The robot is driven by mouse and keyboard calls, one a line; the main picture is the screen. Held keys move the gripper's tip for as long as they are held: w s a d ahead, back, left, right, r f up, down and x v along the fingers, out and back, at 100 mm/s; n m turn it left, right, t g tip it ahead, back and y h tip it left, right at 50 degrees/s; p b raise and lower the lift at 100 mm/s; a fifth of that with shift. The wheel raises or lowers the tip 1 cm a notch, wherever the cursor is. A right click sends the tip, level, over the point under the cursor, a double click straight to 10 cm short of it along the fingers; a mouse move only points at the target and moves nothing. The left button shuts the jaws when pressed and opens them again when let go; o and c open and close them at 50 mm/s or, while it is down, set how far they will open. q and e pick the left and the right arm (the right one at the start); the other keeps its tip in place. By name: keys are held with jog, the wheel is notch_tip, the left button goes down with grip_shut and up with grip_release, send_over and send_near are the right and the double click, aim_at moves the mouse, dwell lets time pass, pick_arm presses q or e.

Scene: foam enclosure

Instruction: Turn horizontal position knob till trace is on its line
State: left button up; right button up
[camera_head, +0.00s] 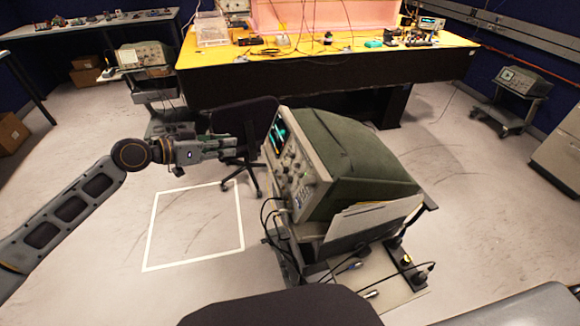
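The oscilloscope (345,150) has a dark green case and stands on a cart in the middle of the view, its front panel facing left. Its screen (278,133) shows a greenish glow, too small and slanted to make out the trace or its line. Several small knobs (291,163) sit on the panel beside and below the screen; I cannot tell which is the horizontal position knob. My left gripper (233,147) points right, toward the panel, with a gap between them. Its fingers are too small to tell open from shut. My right gripper is not in view.
Black cables (268,215) hang from the panel's lower edge. A dark chair (245,120) stands behind my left gripper. A white square (195,225) is marked on the open floor at left. A yellow-topped bench (210,58) stands behind; another dark chair back (280,308) is in front.

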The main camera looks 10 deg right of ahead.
pick_arm(q)
jog(key=s+d+r+m+g+h, duration=0.1)
jog(key=s+d+m+g, duration=0.2)
jog(key=s, duration=0.5)
jog(key=shift+s+d+g, duration=0.3)
jog(key=shift+s+g, duration=0.05)
jog(key=shift+g, duration=0.15)
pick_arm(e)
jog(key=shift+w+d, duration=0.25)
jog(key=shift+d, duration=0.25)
pick_arm(q)
jog(key=shift+d, duration=0.15)
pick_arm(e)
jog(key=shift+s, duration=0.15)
